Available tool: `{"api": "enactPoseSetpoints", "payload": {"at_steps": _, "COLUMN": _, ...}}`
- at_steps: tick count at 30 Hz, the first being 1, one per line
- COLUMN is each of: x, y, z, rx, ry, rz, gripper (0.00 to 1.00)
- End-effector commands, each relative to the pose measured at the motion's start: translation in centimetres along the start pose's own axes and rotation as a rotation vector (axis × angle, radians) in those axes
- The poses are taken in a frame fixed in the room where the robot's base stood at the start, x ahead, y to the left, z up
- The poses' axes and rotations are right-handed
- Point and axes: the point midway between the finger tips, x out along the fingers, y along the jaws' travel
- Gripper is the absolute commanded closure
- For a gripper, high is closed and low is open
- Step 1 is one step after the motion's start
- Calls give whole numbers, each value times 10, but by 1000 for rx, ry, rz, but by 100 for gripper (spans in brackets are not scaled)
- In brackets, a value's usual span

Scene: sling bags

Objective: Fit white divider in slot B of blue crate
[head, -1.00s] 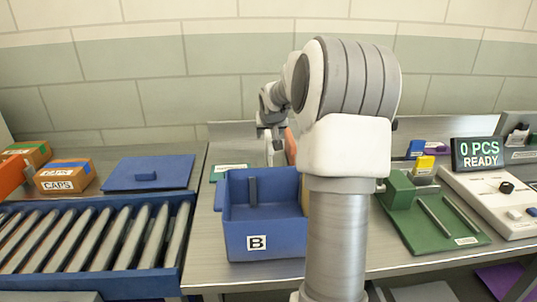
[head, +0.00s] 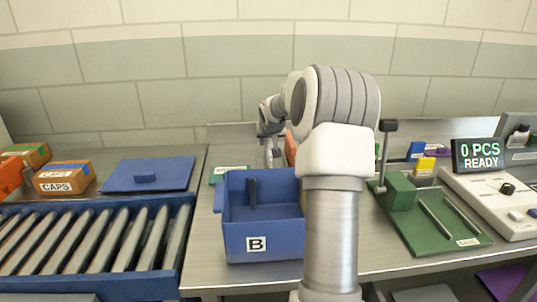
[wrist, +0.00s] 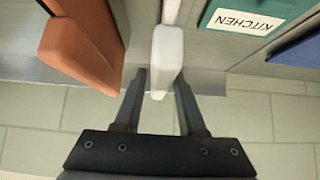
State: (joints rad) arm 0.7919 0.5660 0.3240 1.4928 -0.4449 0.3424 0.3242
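The blue crate (head: 275,228) stands on the bench with a white "B" label on its front. A dark upright strip shows on its inner back wall; the right part of its inside is hidden by my arm. In the wrist view a white upright piece, likely the white divider (wrist: 167,48), stands between my fingertips, beside an orange block-like piece (wrist: 85,45). My gripper (wrist: 161,80) is open, its fingers on either side of the white piece's end. In the head view my gripper (head: 272,140) is behind the crate, small and partly hidden.
A green "KITCHEN" piece (wrist: 245,18) lies right of the white piece in the wrist view. A roller conveyor (head: 90,240) and blue lid (head: 150,174) are at the left. A green fixture with a lever (head: 430,215) and control panel (head: 495,200) are at the right.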

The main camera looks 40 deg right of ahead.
Motion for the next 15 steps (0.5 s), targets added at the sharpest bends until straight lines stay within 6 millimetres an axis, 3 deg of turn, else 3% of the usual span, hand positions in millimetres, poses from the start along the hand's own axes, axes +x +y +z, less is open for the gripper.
{"api": "enactPoseSetpoints", "payload": {"at_steps": 1, "x": 0, "y": 0, "z": 0, "rx": 0, "ry": 0, "rz": 0, "gripper": 71}}
{"api": "enactPoseSetpoints", "payload": {"at_steps": 6, "x": 0, "y": 0, "z": 0, "rx": 0, "ry": 0, "rz": 0, "gripper": 100}}
{"api": "enactPoseSetpoints", "payload": {"at_steps": 15, "x": -1, "y": 0, "z": 0, "rx": 0, "ry": 1, "rz": 0, "gripper": 100}}
